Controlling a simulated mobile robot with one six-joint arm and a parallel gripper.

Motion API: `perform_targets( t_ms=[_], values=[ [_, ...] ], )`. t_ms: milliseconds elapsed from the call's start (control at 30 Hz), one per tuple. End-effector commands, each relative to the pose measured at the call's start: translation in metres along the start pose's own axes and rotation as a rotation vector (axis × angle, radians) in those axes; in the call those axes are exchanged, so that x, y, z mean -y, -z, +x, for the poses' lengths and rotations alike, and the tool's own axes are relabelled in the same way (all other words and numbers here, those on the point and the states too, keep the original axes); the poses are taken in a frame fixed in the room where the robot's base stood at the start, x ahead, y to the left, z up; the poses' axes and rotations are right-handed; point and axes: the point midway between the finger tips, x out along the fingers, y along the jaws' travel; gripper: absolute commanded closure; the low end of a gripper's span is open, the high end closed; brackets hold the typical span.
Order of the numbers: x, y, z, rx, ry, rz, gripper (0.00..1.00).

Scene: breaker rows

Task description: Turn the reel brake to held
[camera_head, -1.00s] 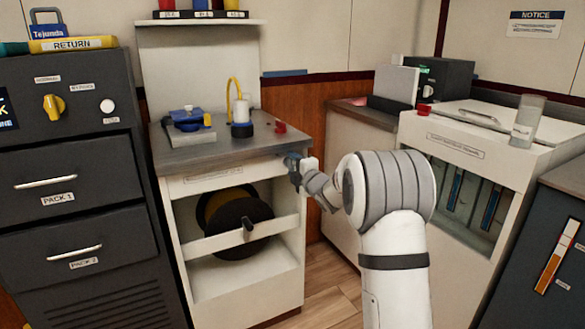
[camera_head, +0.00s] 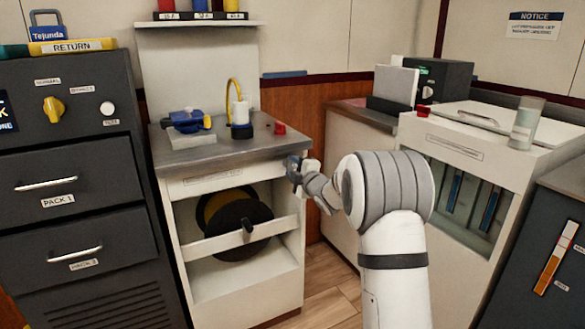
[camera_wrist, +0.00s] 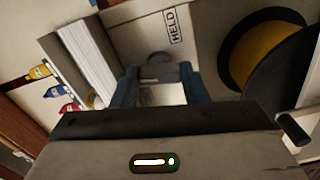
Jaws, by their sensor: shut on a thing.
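My gripper (camera_head: 296,168) is at the upper right front corner of the white reel cabinet (camera_head: 236,302), just below the counter edge. In the wrist view, its two blue fingers (camera_wrist: 161,90) are closed on the sides of a small grey knob, the reel brake (camera_wrist: 160,71). A label reading HELD (camera_wrist: 175,26) is on the pale panel beyond the knob. I cannot tell which mark the knob points at. In the head view the brake is hidden behind my gripper. The dark reel (camera_head: 240,230) with a yellow winding sits in the cabinet opening; it also shows in the wrist view (camera_wrist: 262,55).
A black crank handle (camera_head: 248,225) sticks out in front of the reel, near my gripper in the wrist view (camera_wrist: 293,128). A blue tool (camera_head: 188,121), a yellow-looped stand (camera_head: 241,115) and a red block (camera_head: 280,128) are on the counter. Dark drawers (camera_head: 70,190) stand left.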

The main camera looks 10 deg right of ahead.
Motion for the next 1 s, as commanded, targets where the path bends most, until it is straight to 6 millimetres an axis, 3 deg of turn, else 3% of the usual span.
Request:
perform_targets(
  t_ms=[1000],
  values=[
    [0.0002, 0.0006, -0.0001, 0.003, 0.004, 0.961, 0.83]
  ],
)
